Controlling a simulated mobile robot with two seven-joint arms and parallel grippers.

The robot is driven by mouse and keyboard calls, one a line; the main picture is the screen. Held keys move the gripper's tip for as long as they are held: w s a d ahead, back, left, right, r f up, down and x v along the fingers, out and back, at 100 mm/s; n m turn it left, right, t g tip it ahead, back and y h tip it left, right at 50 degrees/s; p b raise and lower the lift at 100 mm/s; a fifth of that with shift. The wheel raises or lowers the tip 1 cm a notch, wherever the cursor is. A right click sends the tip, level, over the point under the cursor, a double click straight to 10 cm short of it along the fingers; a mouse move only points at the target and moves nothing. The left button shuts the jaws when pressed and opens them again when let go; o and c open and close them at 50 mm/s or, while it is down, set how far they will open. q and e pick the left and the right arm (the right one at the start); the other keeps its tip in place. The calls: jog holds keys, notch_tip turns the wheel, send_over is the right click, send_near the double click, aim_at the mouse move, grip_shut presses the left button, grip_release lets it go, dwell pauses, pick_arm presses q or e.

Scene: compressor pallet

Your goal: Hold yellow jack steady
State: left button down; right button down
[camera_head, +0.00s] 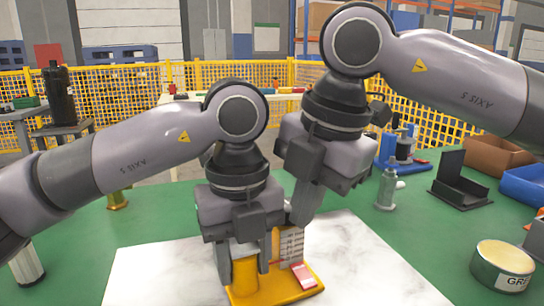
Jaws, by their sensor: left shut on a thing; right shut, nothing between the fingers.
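The yellow jack (246,284) stands on a white marbled sheet at the front centre of the green table. It has a flat yellow base and an upright yellow cylinder. My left gripper (248,268) points down over it and is shut on it, with its fingers at the sides of the upright part. My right gripper (300,218) is shut and empty, just right of the left one and above a pale finned block (291,243) on the base. Whether it touches the block I cannot tell. The grippers hide the jack's top.
A red and white piece (304,275) lies on the base's right side. A white and black cylinder (26,264) stands at left. The marbled sheet (365,270) is clear at right.

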jog(key=shift+s, duration=0.15)
jog(key=shift+w+a+v, duration=0.15)
jog(key=shift+a+v, duration=0.05)
jog(key=shift+v, duration=1.25)
jog(key=shift+w+a+v, duration=0.1)
jog(key=shift+a+v, duration=0.05)
jog(key=shift+v, duration=1.35)
jog(key=shift+r, duration=0.1)
notch_tip(320, 180, down, 6)
jog(key=w+d, duration=0.2)
jog(key=shift+w, duration=0.35)
jog(key=shift+a, duration=0.3)
jog(key=shift+s+a, duration=0.1)
jog(key=shift+s, duration=0.1)
